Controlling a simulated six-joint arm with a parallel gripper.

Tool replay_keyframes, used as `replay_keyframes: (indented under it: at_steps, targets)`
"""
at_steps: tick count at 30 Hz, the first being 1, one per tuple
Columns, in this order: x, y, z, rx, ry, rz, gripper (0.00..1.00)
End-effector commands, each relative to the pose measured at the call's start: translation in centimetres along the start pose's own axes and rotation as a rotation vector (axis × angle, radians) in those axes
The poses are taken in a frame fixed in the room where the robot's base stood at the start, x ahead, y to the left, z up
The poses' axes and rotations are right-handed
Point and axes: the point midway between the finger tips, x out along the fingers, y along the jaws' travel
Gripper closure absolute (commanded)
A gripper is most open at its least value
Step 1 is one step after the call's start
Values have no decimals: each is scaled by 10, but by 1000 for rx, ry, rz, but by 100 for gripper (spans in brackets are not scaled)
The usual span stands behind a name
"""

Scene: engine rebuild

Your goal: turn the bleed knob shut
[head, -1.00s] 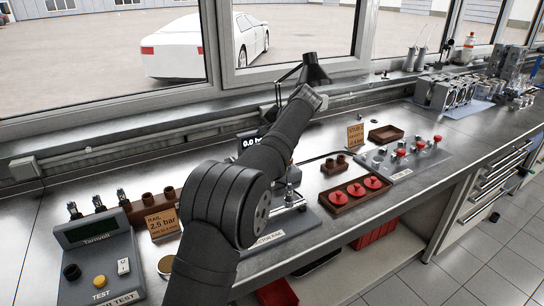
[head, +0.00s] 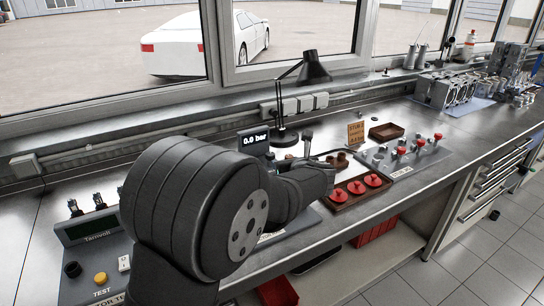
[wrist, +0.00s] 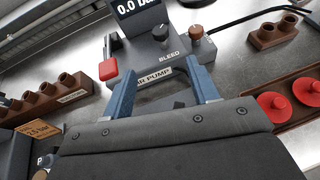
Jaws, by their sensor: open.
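The bleed knob (wrist: 160,33) is a small dark round knob with a white pointer mark. It sits on the grey air pump unit (wrist: 146,52), just above the BLEED label in the wrist view. My gripper (wrist: 160,68) has two blue fingers, spread open and empty. They point toward the pump, with the knob beyond and roughly between the tips, apart from it as far as I can tell. The pump's display (head: 253,139) reads about 0.0 bar. In the head view my arm hides the knob and most of the pump.
A brown-topped fitting (wrist: 192,33) stands right beside the knob. A red block (wrist: 108,69) is left of my left finger. A tray with red caps (head: 358,189) lies to the right, and a desk lamp (head: 314,70) stands behind.

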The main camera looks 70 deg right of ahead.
Motion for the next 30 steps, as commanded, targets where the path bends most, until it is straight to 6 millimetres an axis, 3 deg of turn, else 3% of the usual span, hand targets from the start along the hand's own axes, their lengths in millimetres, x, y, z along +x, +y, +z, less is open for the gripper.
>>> replay_keyframes:
  at_steps: [18,24,30]
  targets:
    - [124,1,0,-5,0,3,46]
    - [146,1,0,-5,0,2,46]
    - [155,1,0,-4,0,2,46]
